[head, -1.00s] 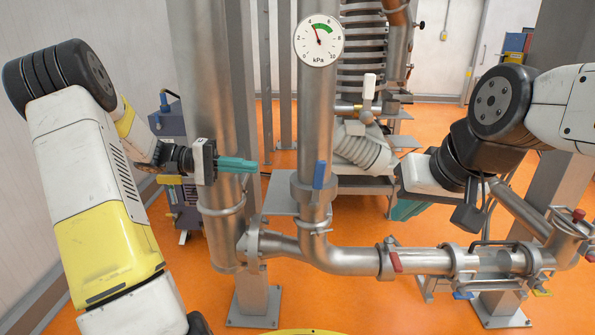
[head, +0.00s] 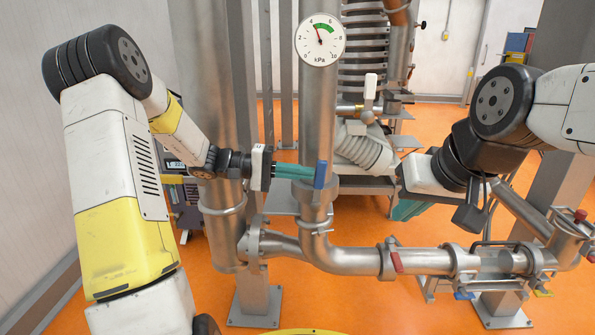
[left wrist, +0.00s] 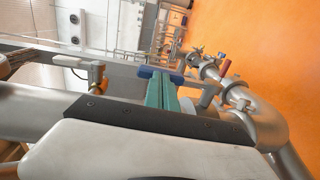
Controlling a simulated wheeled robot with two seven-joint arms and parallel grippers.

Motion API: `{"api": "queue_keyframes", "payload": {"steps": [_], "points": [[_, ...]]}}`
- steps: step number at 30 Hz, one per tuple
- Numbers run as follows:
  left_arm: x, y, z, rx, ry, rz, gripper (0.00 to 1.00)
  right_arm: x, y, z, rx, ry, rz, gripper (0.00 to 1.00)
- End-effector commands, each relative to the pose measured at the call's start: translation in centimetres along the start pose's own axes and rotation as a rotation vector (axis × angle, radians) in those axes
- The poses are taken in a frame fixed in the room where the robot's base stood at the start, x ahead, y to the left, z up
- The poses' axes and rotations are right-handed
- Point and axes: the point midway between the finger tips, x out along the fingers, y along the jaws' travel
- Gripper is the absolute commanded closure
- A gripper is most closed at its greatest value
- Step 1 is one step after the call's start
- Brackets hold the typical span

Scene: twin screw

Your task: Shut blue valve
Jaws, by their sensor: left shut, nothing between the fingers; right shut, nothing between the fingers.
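The blue valve handle (head: 320,174) stands upright on the vertical steel pipe below the gauge. My left gripper (head: 312,173) is shut and empty, its teal fingertips right at the left side of the handle. I cannot tell if they touch it. In the left wrist view the blue handle (left wrist: 146,72) lies across just past the tips of the left gripper (left wrist: 160,80).
A kPa gauge (head: 320,40) is above the handle. A red handle (head: 397,260) and another blue handle (head: 464,295) sit on the lower horizontal pipe. A white-handled valve (head: 370,88) is behind. A thick vertical pipe (head: 211,100) stands at left.

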Motion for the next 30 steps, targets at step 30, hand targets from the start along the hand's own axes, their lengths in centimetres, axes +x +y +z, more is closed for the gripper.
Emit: {"api": "queue_keyframes", "payload": {"steps": [30], "points": [[4.2, 1.3, 0.0, 0.008, -0.002, -0.394, 1.0, 0.0, 0.0, 0.0, 0.0, 0.0, 0.0, 1.0]]}}
